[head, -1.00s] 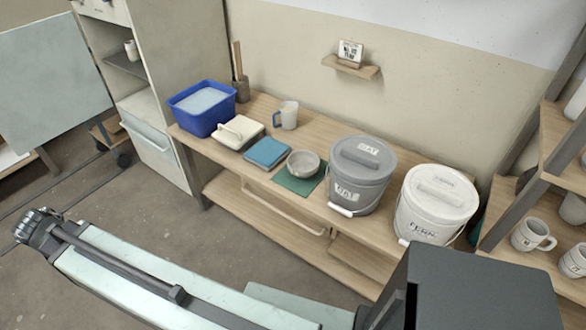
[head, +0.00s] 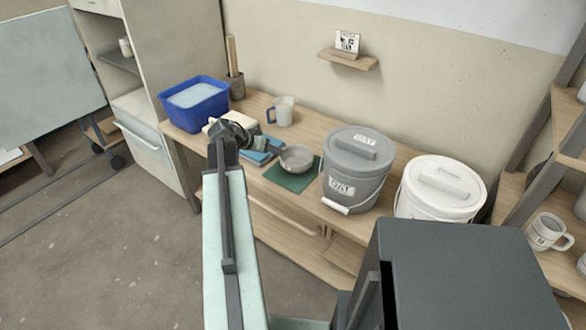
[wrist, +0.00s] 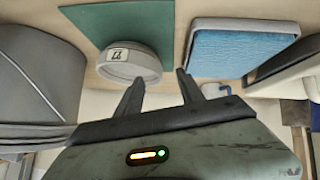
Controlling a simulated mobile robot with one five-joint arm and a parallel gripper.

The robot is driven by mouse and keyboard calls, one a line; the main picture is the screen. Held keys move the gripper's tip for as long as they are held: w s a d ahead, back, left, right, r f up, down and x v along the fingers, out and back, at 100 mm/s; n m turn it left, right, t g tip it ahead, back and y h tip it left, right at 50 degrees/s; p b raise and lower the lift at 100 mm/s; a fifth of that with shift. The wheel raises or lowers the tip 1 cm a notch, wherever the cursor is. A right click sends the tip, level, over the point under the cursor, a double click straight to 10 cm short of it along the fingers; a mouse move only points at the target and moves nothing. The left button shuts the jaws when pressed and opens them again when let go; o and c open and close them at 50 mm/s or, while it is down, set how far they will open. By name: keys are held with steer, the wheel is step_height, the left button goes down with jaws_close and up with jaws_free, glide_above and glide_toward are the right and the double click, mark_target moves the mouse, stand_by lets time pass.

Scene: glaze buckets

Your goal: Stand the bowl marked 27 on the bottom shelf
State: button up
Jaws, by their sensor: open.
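The grey bowl (head: 298,160) stands on the green mat (head: 290,181) on the workbench. In the wrist view, which looks upside down, the bowl (wrist: 128,66) carries a small label that seems to read 27. My gripper (head: 252,138) is over the bench, left of the bowl in the head view. In the wrist view my gripper (wrist: 159,84) has its two fingers spread and empty, with the bowl just beyond the left finger, apart from it as far as I can tell. The rack at the right has a shelf (head: 515,200) with mugs; whether it is the lowest is cut off.
A grey bucket (head: 340,190) and a white bucket (head: 438,190) stand right of the bowl. The floor (head: 120,250) in front is clear.

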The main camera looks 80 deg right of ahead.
mark_target(285, 153)
steer(key=shift+s+d+f, duration=0.15)
steer(key=shift+s, duration=0.55)
steer(key=b+x, duration=0.3)
steer(key=x, duration=0.2)
steer(key=b+x, duration=0.2)
steer(key=shift+w+d+f+b, duration=0.2)
steer(key=shift+f+b, duration=0.15)
steer(key=shift+f, duration=0.1)
steer(key=shift+r, duration=0.15)
jaws_close()
